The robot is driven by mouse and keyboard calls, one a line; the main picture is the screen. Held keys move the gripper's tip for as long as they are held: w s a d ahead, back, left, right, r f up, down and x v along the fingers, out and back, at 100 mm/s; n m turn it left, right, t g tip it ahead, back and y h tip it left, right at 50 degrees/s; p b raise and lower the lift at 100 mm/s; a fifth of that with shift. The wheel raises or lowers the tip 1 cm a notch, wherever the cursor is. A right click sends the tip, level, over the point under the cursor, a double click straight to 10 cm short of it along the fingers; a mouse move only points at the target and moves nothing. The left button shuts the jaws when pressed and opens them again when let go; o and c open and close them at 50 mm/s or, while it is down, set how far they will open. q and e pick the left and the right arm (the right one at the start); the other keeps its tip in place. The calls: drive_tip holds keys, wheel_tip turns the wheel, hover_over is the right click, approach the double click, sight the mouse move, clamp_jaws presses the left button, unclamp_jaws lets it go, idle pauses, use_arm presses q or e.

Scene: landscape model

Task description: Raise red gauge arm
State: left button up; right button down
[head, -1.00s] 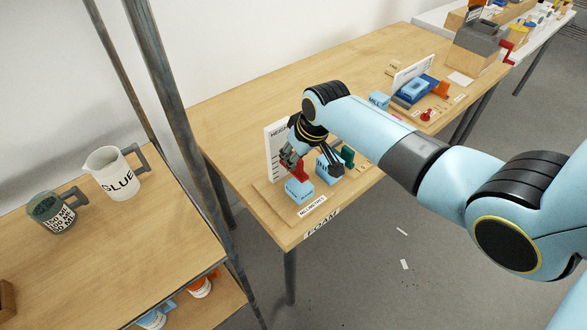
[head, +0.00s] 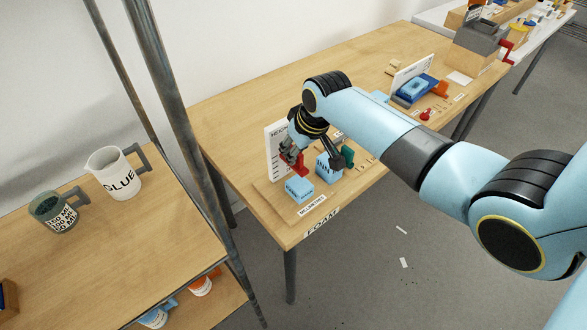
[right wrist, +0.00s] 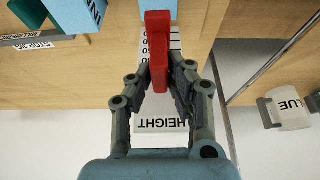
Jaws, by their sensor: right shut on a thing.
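The red gauge arm (head: 301,168) stands in front of the white height board (head: 273,152) on the wooden base (head: 283,208). It also shows in the right wrist view (right wrist: 158,40), over the board marked HEIGHT (right wrist: 158,126). My right gripper (head: 297,160) is shut on the red gauge arm, with a finger on each side of it in the right wrist view (right wrist: 170,80). A blue block (head: 299,190) sits just below the arm, with a narrow gap visible. My left gripper is not in view.
A second blue block (head: 328,168) and a green piece (head: 347,155) stand close to the right of my gripper. The table's far left area is clear.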

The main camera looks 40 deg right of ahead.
drive_tip(key=shift+r, duration=0.95)
drive_tip(key=shift+w, duration=0.1)
drive_tip(key=c, duration=1.3)
unclamp_jaws()
